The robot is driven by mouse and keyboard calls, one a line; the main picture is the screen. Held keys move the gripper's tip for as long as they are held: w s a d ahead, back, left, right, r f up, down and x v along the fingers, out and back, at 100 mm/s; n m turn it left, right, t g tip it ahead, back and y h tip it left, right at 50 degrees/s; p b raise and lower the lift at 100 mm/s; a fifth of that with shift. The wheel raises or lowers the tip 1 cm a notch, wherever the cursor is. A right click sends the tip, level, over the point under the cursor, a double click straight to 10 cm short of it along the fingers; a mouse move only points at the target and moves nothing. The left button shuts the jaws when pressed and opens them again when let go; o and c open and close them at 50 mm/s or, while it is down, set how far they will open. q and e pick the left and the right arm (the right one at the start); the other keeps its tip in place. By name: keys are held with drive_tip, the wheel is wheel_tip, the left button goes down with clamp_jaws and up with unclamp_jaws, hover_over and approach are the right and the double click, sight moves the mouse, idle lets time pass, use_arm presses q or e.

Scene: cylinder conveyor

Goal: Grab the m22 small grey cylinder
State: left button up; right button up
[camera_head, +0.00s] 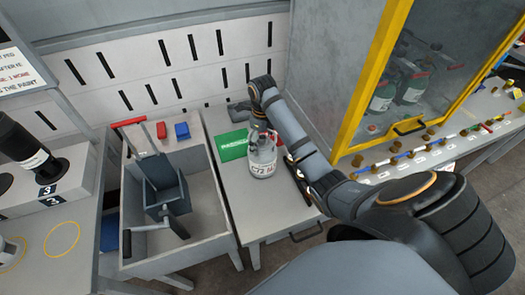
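A small grey cylinder (262,158) with a white label stands upright on the grey table, in front of a green sign. The marking on its label is too small to read surely. My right arm comes in from the right and bends down behind the cylinder. My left gripper is not in view.
A grey bin (204,215) with a dark holder stands left of the table. A black cylinder (28,150) stands in a rack at the far left. A yellow-framed glass cabinet (380,75) with more cylinders is at the right. The table front is clear.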

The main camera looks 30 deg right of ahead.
drive_tip(key=c, duration=0.9)
drive_tip(key=shift+r, duration=0.1)
